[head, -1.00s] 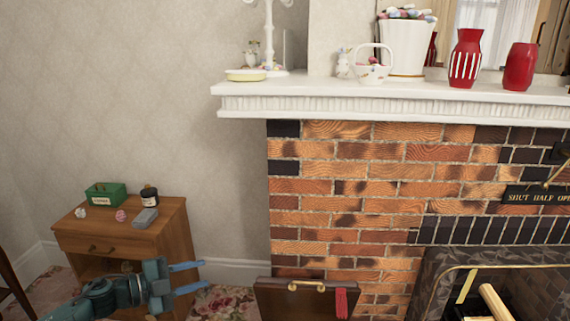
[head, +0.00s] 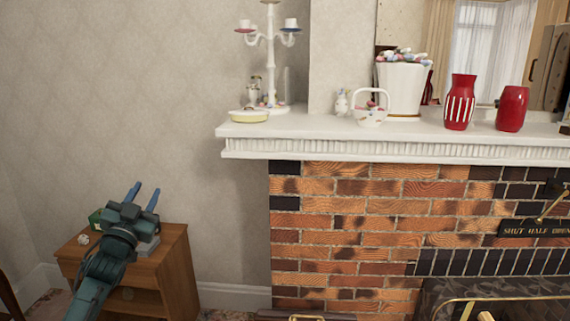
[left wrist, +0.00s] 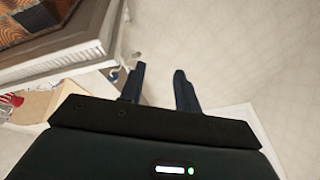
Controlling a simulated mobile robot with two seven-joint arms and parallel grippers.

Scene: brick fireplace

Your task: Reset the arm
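My left gripper (head: 144,194) is raised in front of the small wooden cabinet, its two blue fingers pointing up and apart with nothing between them. In the left wrist view the same gripper (left wrist: 160,82) shows its two dark fingers spread, with pale wall beyond them. My left arm covers much of the cabinet's top and front. My right gripper is in neither view.
The wooden cabinet (head: 172,268) holds a green box (head: 96,218), partly hidden by my arm. The white mantel (head: 400,145) above the brick fireplace (head: 350,230) carries a candelabrum (head: 269,60), a basket (head: 370,115), a planter (head: 402,90) and red vases (head: 459,103).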

